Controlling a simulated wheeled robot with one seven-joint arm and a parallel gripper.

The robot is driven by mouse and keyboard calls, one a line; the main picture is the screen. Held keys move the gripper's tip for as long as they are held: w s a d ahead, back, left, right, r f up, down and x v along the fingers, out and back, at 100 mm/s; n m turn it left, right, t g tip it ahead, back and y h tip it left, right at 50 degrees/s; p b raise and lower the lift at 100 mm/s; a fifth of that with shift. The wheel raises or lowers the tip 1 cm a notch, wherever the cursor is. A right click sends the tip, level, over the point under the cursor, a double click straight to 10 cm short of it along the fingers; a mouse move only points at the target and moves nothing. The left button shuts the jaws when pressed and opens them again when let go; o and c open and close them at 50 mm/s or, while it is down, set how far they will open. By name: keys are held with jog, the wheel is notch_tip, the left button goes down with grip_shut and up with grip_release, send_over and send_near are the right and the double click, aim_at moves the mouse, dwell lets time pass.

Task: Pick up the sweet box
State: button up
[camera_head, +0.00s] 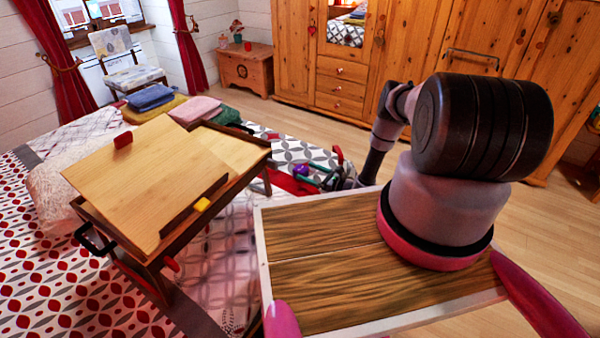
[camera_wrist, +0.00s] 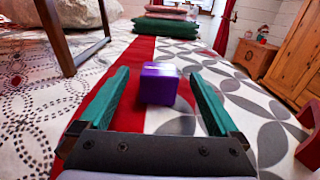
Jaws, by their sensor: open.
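My gripper (camera_wrist: 160,73) is open, with one green finger on each side of the box. There is a gap on both sides, and neither finger seems to touch it. In the head view the purple box (camera_head: 300,169) shows small beside my gripper (camera_head: 309,177), low over the bed. My arm hides part of the gripper there.
A wooden bed tray (camera_head: 150,185) stands on the bed at left, with a red block (camera_head: 123,140) and a yellow block (camera_head: 202,204) on it. Folded cloths (camera_wrist: 167,24) lie ahead. A red object (camera_wrist: 309,152) is at the right edge of the wrist view.

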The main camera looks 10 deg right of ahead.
jog(key=shift+x, duration=3.5)
jog(key=c, duration=1.4)
